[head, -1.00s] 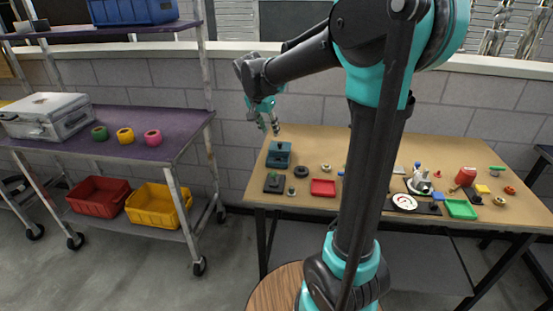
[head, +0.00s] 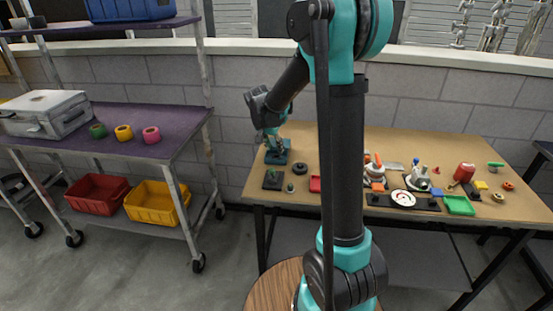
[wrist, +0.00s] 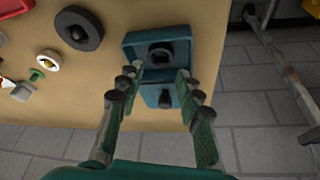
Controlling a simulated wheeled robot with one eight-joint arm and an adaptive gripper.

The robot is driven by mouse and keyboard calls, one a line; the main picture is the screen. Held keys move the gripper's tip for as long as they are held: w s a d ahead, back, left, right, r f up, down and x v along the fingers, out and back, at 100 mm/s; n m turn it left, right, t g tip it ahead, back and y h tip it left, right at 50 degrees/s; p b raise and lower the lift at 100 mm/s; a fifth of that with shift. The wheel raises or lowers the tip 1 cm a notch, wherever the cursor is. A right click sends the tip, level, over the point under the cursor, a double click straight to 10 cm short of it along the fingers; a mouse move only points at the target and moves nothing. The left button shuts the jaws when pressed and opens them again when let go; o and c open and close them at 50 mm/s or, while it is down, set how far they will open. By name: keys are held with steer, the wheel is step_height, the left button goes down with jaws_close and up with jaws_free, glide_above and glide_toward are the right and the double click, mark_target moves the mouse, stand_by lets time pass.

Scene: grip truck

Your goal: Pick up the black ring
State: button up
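The black ring (head: 300,168) lies flat on the wooden table near its left end, just right of a teal block-like fixture (head: 278,156). In the wrist view the black ring (wrist: 92,25) is at the upper left, outside my fingers, with a dark centre. My gripper (head: 273,140) is low over the teal fixture. In the wrist view my gripper (wrist: 158,80) is open, its fingers apart on either side of the teal fixture (wrist: 181,38), which carries dark knobs. I cannot tell whether the fingers touch it. Nothing is held.
A black square plate (head: 272,180) and a small knob (head: 290,188) lie in front of the ring. A cart with coloured rolls (head: 124,132) stands left, with a gap before the table.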

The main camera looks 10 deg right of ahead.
mark_target(276, 158)
steer(key=shift+x, duration=2.25)
steer(key=shift+s, duration=0.1)
steer(key=c, duration=0.8)
steer(key=shift+r, duration=0.15)
